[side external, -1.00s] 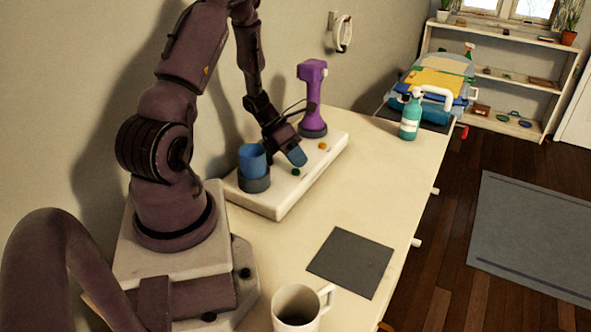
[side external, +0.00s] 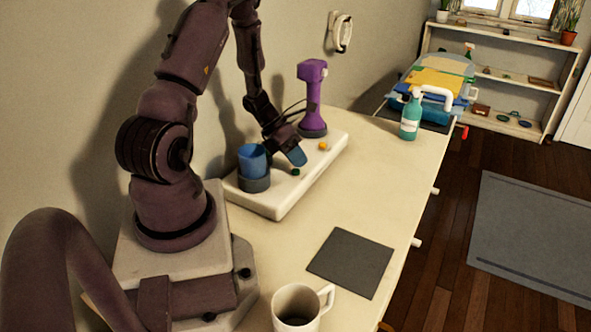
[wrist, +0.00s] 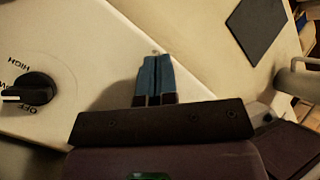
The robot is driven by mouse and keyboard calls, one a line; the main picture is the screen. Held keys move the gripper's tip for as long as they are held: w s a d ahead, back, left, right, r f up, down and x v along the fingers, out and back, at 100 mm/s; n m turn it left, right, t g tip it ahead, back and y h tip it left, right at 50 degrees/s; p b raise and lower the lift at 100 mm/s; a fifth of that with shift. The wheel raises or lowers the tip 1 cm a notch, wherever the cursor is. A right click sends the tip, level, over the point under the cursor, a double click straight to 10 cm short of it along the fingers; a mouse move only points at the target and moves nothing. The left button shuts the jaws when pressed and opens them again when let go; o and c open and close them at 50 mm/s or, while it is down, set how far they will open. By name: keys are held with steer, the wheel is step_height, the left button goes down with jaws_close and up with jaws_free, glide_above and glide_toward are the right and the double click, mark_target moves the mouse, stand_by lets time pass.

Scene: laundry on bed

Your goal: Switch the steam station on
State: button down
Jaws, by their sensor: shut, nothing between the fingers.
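The steam station is a long white base (side external: 274,208) on the table along the wall. It carries a blue cup-like tank (side external: 252,160) in a dark holder and an upright purple steamer (side external: 313,94). A small green spot (side external: 296,172) and an orange knob (side external: 323,146) show on its top. In the wrist view a black dial (wrist: 32,88) with a white pointer sits among HIGH, OFF and a partly hidden label; the pointer faces left. My gripper (side external: 298,157) is shut and empty, low over the base. Its blue fingertips show in the wrist view (wrist: 155,64), right of the dial and apart from it.
A dark mat (side external: 350,262) and a white mug (side external: 297,308) lie nearer on the table. A teal spray bottle (side external: 410,116) and folded laundry (side external: 437,82) are at the far end. A white loop (side external: 341,33) hangs on the wall. The table's middle is clear.

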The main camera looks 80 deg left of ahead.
stand_by(0.4)
steer(key=shift+f, duration=0.45)
steer(key=shift+r, duration=0.1)
steer(key=shift+s+r, duration=0.1)
steer(key=shift+r, duration=0.2)
steer(key=shift+r, duration=3.05)
